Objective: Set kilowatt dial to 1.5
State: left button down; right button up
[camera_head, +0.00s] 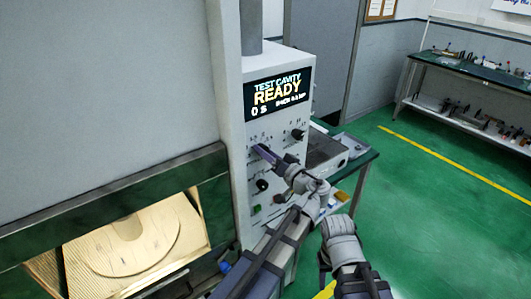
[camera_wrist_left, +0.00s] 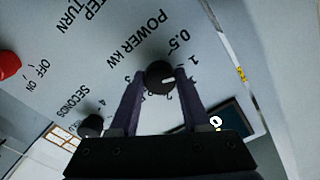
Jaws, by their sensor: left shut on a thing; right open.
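The kilowatt dial (camera_wrist_left: 160,75) is a black round knob under the "POWER KW" lettering in the left wrist view. Its white pointer mark faces right in that view, between the printed 1 and the 2. The left finger hides part of the scale there. My left gripper (camera_wrist_left: 158,82) has its two fingers on either side of the dial, shut on it. In the head view my left gripper (camera_head: 260,151) is at the white control panel (camera_head: 280,160) and hides the dial. My right gripper (camera_head: 323,262) hangs open and empty, lower right, away from the panel.
A seconds knob (camera_wrist_left: 90,125) and a red button (camera_wrist_left: 9,65) sit near the dial. The panel display (camera_head: 278,92) reads "TEST CAVITY READY" and "0 S". The lit cavity (camera_head: 125,245) is at left. A green-topped bench (camera_head: 355,165) stands behind. Green floor is clear at right.

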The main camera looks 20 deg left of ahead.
pick_arm(q)
jog(key=shift+f+m, duration=0.1)
jog(key=shift+m, duration=4.4)
jog(key=shift+c, duration=1.8)
grip_release()
jog(key=shift+s+d, duration=0.1)
